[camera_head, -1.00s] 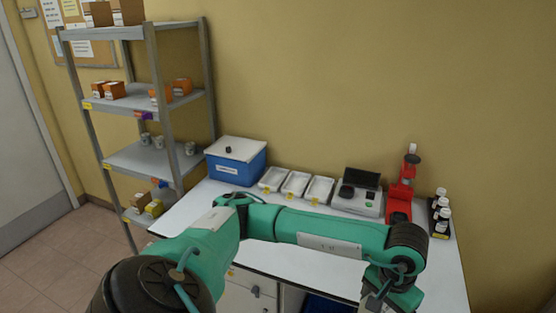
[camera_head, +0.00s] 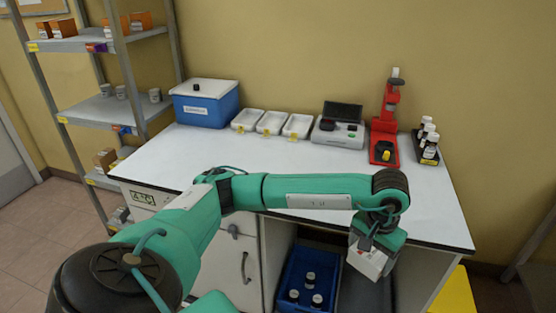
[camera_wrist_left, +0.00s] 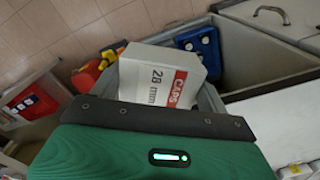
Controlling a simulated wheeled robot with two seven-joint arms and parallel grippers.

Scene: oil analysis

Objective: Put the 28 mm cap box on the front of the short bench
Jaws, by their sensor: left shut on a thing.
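The 28 mm cap box (camera_head: 366,262) is white with a red strip. In the left wrist view the box (camera_wrist_left: 162,80) shows "28 mm" and "CAPS" on its face. My left gripper (camera_head: 376,240) is shut on it, below the front edge level of the bench in the picture; the wrist view shows the dark gripper edge (camera_wrist_left: 165,117) across the box's lower part. The bench (camera_head: 290,165) has a white top, and its front strip is partly hidden by my left arm. I cannot tell from a label whether it is the short bench. My right gripper is out of view.
A blue crate (camera_head: 300,268) with bottles sits below. The bench top's middle is clear. Shelving (camera_head: 100,112) stands left.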

